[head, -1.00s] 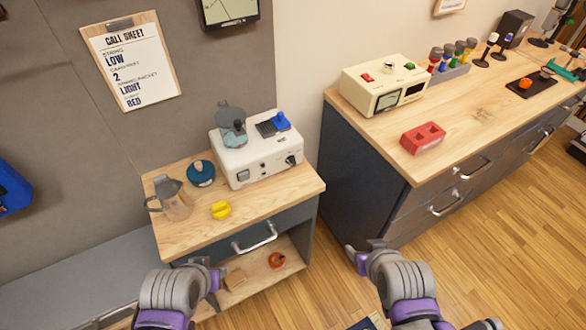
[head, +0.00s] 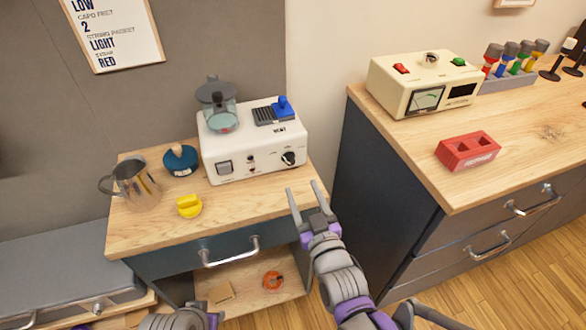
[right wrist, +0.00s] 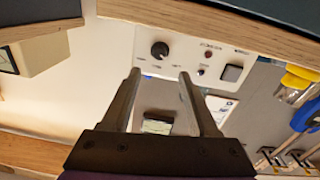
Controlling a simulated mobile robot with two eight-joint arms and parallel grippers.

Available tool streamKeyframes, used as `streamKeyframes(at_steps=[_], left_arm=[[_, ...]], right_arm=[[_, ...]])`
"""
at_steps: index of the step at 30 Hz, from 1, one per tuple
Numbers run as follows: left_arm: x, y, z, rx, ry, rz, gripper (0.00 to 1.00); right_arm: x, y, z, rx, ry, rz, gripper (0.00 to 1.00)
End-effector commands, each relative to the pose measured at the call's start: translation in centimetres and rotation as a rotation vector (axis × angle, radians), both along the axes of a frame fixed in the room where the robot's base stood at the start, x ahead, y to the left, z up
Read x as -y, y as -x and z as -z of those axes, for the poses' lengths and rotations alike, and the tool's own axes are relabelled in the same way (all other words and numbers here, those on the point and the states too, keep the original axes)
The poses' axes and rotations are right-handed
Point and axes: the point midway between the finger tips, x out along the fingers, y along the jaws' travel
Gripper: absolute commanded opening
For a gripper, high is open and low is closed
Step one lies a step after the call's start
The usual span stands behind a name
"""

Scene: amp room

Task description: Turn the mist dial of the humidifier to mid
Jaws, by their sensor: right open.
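The humidifier (head: 225,160) is a white box at the back right of the small wooden-topped cabinet, with a clear tank on top. Its black mist dial (head: 289,158) is at the right of the front face. In the right wrist view the dial (right wrist: 159,50) shows upside down with small marks around it; its setting is too small to read. My right gripper (head: 303,187) is open and empty, in front of and below the dial, apart from it. In the wrist view the dial lies beyond and between its fingertips (right wrist: 160,72). My left gripper (head: 212,318) is mostly cut off at the bottom edge.
On the cabinet top (head: 240,205) are a metal jug (head: 137,186), a blue round pot (head: 181,160) and a yellow knob-like object (head: 189,206). A drawer handle (head: 230,252) sticks out below. The higher counter (head: 500,160) stands right of my right gripper.

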Motion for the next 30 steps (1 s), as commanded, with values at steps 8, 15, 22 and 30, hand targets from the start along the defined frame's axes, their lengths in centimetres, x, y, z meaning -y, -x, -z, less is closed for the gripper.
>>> streamKeyframes(at_steps=[8, 15, 22, 30], left_arm=[[0.0, -0.1, 1.1, -0.004, 0.000, 0.000, 0.37], [0.0, -0.1, 1.6, -0.005, 0.000, 0.000, 0.37], [0.0, -0.1, 1.6, -0.006, 0.000, 0.000, 0.37], [0.0, -0.1, 1.6, -0.006, 0.000, 0.000, 0.37]], right_arm=[[-1.5, -5.3, 0.2, -0.002, -0.001, 0.000, 0.60], [-2.3, -7.9, 0.1, -0.002, 0.000, 0.000, 0.60], [-2.4, -8.4, 0.0, -0.002, 0.000, 0.000, 0.60], [-2.4, -8.3, 0.0, -0.002, 0.000, 0.000, 0.35]])
